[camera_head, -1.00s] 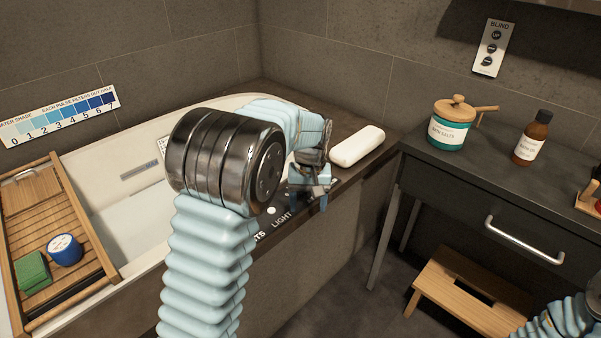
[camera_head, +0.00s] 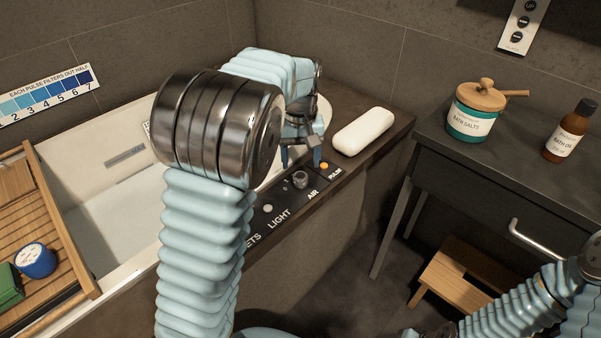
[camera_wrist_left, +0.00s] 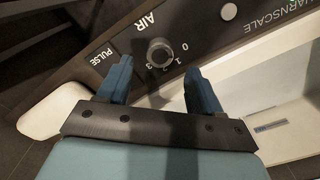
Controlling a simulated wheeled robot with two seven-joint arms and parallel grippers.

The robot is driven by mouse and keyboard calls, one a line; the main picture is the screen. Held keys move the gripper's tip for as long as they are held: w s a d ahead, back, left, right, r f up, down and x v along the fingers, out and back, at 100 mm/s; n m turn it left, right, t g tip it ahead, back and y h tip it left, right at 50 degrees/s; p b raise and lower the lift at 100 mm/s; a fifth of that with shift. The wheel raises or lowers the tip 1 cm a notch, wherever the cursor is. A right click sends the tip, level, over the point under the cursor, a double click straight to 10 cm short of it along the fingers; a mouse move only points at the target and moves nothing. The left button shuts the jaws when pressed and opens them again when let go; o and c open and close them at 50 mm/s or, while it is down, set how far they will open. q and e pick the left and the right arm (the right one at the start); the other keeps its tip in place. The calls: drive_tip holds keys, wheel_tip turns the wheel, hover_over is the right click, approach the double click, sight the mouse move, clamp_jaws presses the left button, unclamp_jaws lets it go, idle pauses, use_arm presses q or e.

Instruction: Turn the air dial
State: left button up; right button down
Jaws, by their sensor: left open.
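The air dial (camera_head: 300,180) is a small round knob on the dark control strip of the tub's ledge, behind the AIR label. In the left wrist view, the dial (camera_wrist_left: 159,54) has a numbered scale with 0, 1, 2 and 3 beside it. My left gripper (camera_head: 301,160) is open and empty, pointing down just behind the dial in the head view. In the wrist view, its blue fingertips (camera_wrist_left: 158,72) lie on either side of the dial, apart from it; their exact height above the strip is unclear. My right arm shows at the lower right; its gripper's jaws cannot be made out.
An orange-lit PULSE button (camera_head: 324,166) is right of the dial, and a LIGHT button (camera_head: 267,208) is to its left. A white bath pillow (camera_head: 363,131) lies on the ledge. A vanity (camera_head: 450,150) with jar and bottle stands right, a wooden stool (camera_head: 455,280) below.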

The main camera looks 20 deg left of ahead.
sight(300, 176)
use_arm(q)
wheel_tip(300, 176, down, 5)
drive_tip(key=shift+f, duration=0.1)
drive_tip(key=shift+c, duration=0.3)
drive_tip(key=c, duration=1)
